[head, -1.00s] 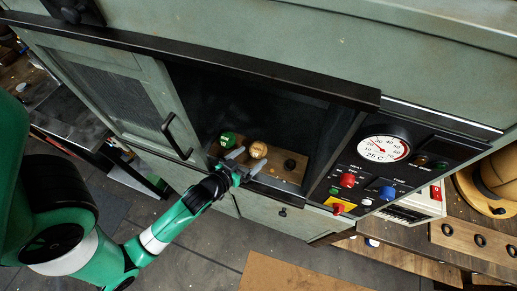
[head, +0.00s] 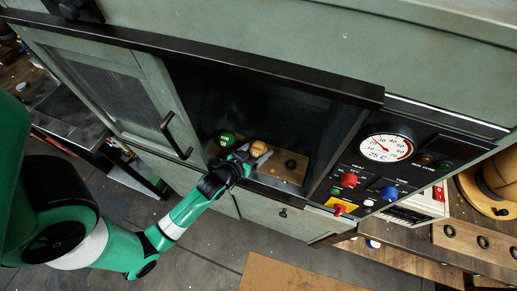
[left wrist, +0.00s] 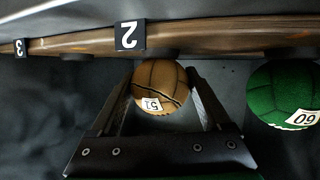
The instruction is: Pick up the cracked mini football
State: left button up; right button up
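The cracked mini football is a tan-brown ball (left wrist: 160,82) with a dark jagged crack and a white number label. In the head view, the brown ball (head: 259,148) sits inside the open cabinet, partly covered by my gripper. My left gripper (head: 251,156) has reached into the cabinet opening. In the left wrist view, the left gripper (left wrist: 162,84) is open, with one finger on each side of the ball. The gaps between fingers and ball are very small, and I cannot tell whether they touch. My right gripper is in neither view.
A green ball (left wrist: 285,95) lies right of the brown one in the wrist view; it also shows in the head view (head: 226,138). A wooden rack (left wrist: 75,40) carries number tags. The cabinet door (head: 115,95) stands left, and a control panel (head: 375,175) right.

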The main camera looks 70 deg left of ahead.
aim_at(259, 152)
pick_arm(q)
jog(key=c, duration=0.5)
jog(key=shift+c, duration=0.2)
jog(key=shift+r, duration=0.55)
jog(key=r, duration=0.1)
jog(key=d+r+p, duration=0.1)
jog(key=r, duration=0.1)
jog(key=d+r+p, duration=0.1)
jog(key=r, duration=0.1)
jog(key=shift+s+d+r, duration=0.1)
jog(key=shift+s, duration=0.2)
jog(key=s+d+r+p, duration=0.4)
jog(key=d+r+p, duration=0.2)
jog(key=d+p, duration=0.5)
jog(key=shift+s+r+p, duration=0.15)
jog(key=shift+r+p, duration=0.25)
